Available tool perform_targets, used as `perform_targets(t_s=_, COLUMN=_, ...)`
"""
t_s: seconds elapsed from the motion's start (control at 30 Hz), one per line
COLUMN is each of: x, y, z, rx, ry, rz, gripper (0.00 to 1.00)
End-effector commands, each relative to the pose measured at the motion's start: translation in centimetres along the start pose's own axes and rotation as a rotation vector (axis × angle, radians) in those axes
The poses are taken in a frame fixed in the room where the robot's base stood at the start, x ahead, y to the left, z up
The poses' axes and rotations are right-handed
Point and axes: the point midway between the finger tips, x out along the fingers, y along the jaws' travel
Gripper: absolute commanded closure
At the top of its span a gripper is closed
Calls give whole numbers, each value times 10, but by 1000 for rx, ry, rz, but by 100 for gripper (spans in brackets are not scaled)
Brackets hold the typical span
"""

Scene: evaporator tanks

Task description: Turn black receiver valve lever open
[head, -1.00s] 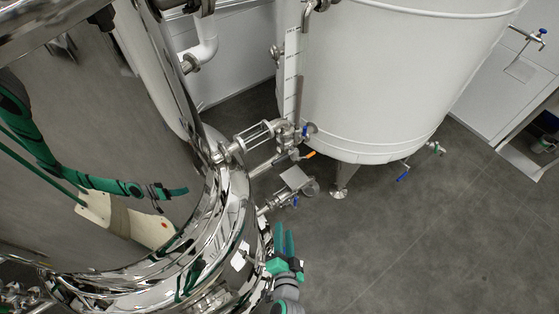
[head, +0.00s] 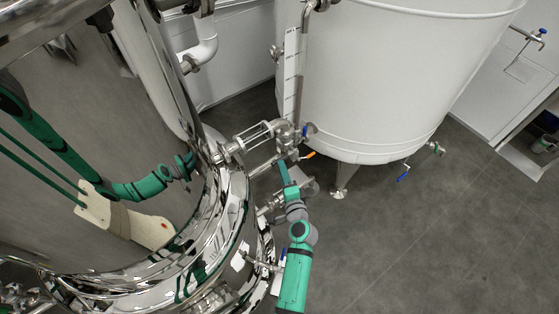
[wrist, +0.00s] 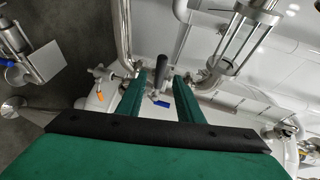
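In the wrist view a dark, black-looking lever (wrist: 164,62) stands out among steel pipes, just beyond and between my fingertips. My gripper (wrist: 160,78) is open, with its two green fingers apart on either side of the lever's lower end. I cannot tell how deep the lever lies between them, and I see no contact. In the head view my gripper (head: 284,168) is just below the pipe fittings between the polished tank and the white tank. The black lever cannot be made out there.
A blue lever (wrist: 161,103) and an orange lever (wrist: 99,95) are close by in the wrist view. The polished tank (head: 230,220) is close left of my arm and the white tank (head: 390,80) is ahead. Clear floor (head: 430,240) lies to the right.

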Motion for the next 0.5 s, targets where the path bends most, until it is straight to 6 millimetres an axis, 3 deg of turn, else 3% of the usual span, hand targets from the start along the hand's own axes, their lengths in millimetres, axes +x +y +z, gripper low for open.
perform_targets(t_s=0.2, x=38, y=-1, z=0, rx=-2, ry=0, rz=-1, gripper=67)
perform_targets(t_s=0.5, x=60, y=0, z=0, rx=-1, ry=1, rz=0, gripper=67)
